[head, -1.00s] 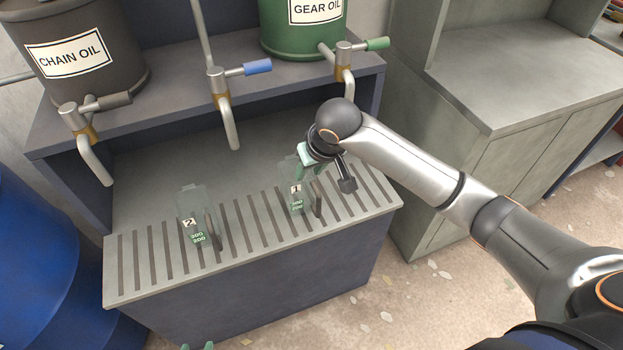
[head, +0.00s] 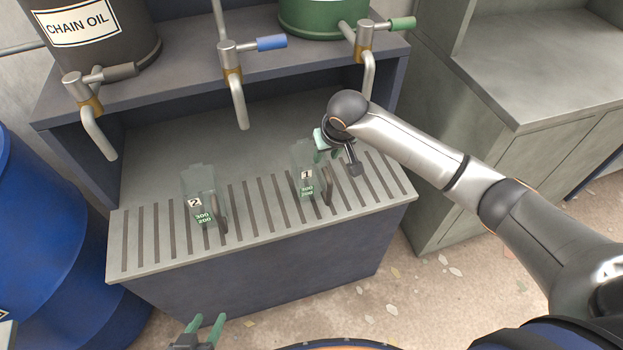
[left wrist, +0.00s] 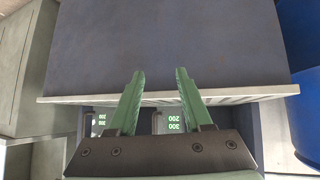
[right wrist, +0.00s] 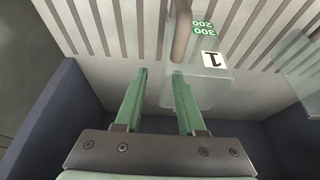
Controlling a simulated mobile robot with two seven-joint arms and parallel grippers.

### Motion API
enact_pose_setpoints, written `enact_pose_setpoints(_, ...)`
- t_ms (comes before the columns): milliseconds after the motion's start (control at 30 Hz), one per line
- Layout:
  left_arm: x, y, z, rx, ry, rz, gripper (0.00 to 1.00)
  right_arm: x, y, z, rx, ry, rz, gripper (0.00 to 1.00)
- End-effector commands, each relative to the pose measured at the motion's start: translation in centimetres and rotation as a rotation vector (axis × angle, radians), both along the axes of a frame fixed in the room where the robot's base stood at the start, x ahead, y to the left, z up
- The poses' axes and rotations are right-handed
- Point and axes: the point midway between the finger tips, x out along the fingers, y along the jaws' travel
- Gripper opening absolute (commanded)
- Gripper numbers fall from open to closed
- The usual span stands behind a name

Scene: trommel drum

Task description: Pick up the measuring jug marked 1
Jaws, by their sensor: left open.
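The clear jug marked 1 (head: 307,187) stands on the slatted bench top, its dark handle on the right side. It also shows in the right wrist view (right wrist: 208,85), with its brown handle (right wrist: 181,35) just beyond the right-hand fingertip. My right gripper (right wrist: 160,72) is open and empty, close to this jug. In the head view it is partly hidden by its own wrist, at the jug's upper right (head: 326,150). I cannot tell whether it touches the jug. My left gripper (head: 206,322) is open and empty, low in front of the bench (left wrist: 159,71).
A similar jug marked 2 (head: 204,205) stands to the left on the bench (head: 150,255). Taps (head: 238,90) hang above the back of the bench, below the oil drums (head: 90,35). A blue barrel (head: 50,230) is at the left. A grey cabinet (head: 540,90) is at the right.

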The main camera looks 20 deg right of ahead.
Motion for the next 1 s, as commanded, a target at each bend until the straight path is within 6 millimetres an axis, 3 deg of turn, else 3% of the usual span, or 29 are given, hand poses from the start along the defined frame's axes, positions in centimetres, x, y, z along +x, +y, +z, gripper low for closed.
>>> enact_pose_setpoints(200, 0.5, -0.3, -0.3, -0.004, -0.005, -0.007, 0.50, 1.1, 0.4, -3.0, 0.000, 0.000, 0.000, 0.39)
enact_pose_setpoints(500, 0.9, -0.6, 0.2, -0.008, -0.015, -0.010, 0.50, 1.3, 0.5, -3.4, 0.001, -0.001, 0.001, 0.39)
enact_pose_setpoints(867, 0.6, -0.6, -0.1, -0.007, -0.009, -0.012, 0.50, 1.3, 0.4, -3.4, 0.000, 0.000, 0.000, 0.00)
enact_pose_setpoints(1000, 0.5, -0.6, -0.3, -0.006, -0.004, -0.011, 0.50, 1.3, 0.4, -3.4, 0.000, 0.000, 0.000, 0.00)
